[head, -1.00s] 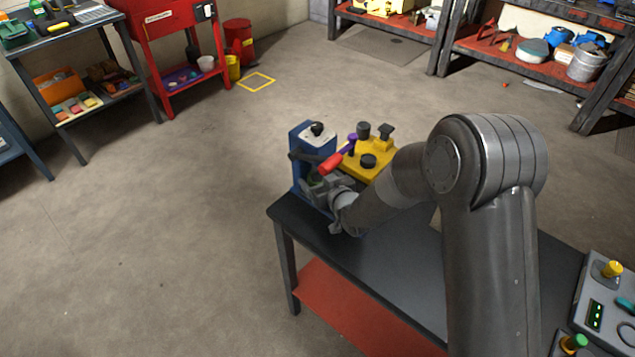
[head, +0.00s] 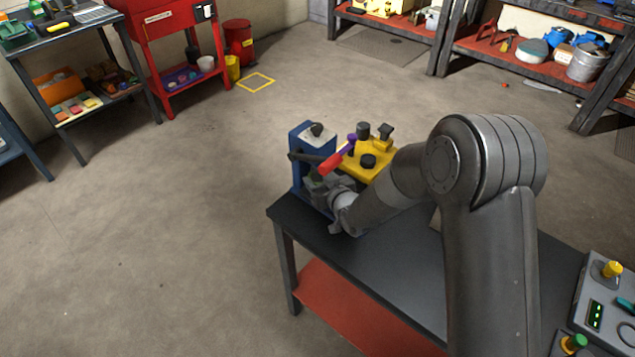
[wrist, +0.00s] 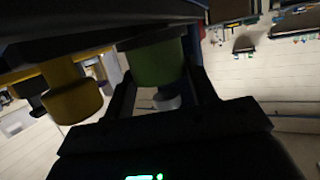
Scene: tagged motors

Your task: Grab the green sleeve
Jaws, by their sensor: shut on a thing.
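The green sleeve (wrist: 158,62) is a short green cylinder hanging below a dark part in the wrist view. My gripper (wrist: 160,82) is shut on it, with one dark finger on each side. A pale round end shows below the sleeve. In the head view my gripper (head: 318,186) is at the front of the blue upright device (head: 300,170) on the dark table. There the sleeve is mostly hidden by the gripper and the device's lever.
A yellow cylinder (wrist: 72,97) hangs left of the sleeve, close to the left finger. A red-ended lever (head: 330,164) and a yellow block with dark knobs (head: 368,170) are close behind my gripper. The dark table (head: 400,260) is bare in front. A control panel (head: 605,305) stands at right.

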